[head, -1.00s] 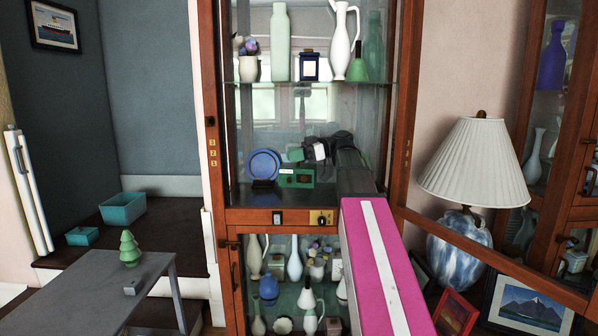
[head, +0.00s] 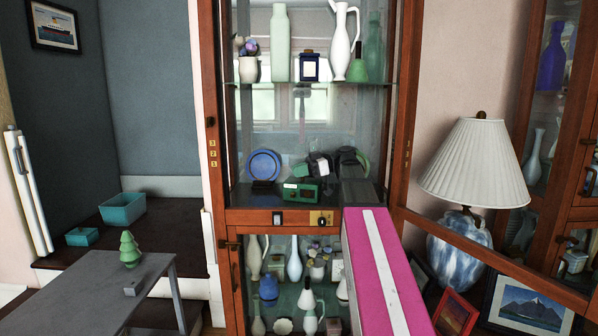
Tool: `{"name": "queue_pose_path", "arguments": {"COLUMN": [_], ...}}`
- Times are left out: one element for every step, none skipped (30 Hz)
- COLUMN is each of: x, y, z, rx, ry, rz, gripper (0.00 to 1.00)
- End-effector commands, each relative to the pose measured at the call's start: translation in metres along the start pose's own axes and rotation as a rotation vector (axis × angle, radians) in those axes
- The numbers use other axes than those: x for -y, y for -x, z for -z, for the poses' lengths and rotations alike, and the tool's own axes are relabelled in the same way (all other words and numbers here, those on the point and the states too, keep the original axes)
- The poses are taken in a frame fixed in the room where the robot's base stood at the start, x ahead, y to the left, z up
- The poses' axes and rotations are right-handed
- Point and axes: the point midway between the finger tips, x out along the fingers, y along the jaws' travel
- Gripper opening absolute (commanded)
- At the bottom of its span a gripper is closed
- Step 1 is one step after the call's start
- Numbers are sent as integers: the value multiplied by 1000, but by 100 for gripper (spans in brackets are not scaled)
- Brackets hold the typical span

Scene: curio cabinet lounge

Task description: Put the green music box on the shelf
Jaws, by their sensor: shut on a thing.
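The green music box (head: 300,193) is a small green block with dark and pale marks on its front. It is inside the open middle bay of the wooden cabinet, low over the dark shelf (head: 262,198) near its front. My gripper (head: 319,181) is shut on it, reaching in from the right. My arm hides part of the shelf's right side. I cannot tell whether the box's underside touches the shelf.
A blue plate (head: 263,165) stands left of the box, close to it. A glass shelf above holds a white jug (head: 342,42) and bottles. The cabinet's right frame (head: 402,120) is close to my arm. A lamp (head: 474,175) stands further right.

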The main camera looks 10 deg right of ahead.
Motion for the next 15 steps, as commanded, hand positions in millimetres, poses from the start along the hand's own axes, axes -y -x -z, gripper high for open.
{"name": "queue_pose_path", "arguments": {"x": [0,0,0,0,0,0,0,0,0,0,0,0,0,0,0], "y": [0,0,0,0,0,0,0,0,0,0,0,0,0,0,0], "z": [-1,-1,-1,-1,-1,-1,-1,-1,-1,-1,-1,0,0,1,3], "rx": [0,0,0,0,0,0,0,0,0,0,0,0,0,0,0], "ry": [0,0,0,0,0,0,0,0,0,0,0,0,0,0,0], "rz": [0,0,0,0,0,0,0,0,0,0,0,0,0,0,0], "gripper": [14,23,36,36,36,36,36,36,36,36,36,36,36,36,36]}}
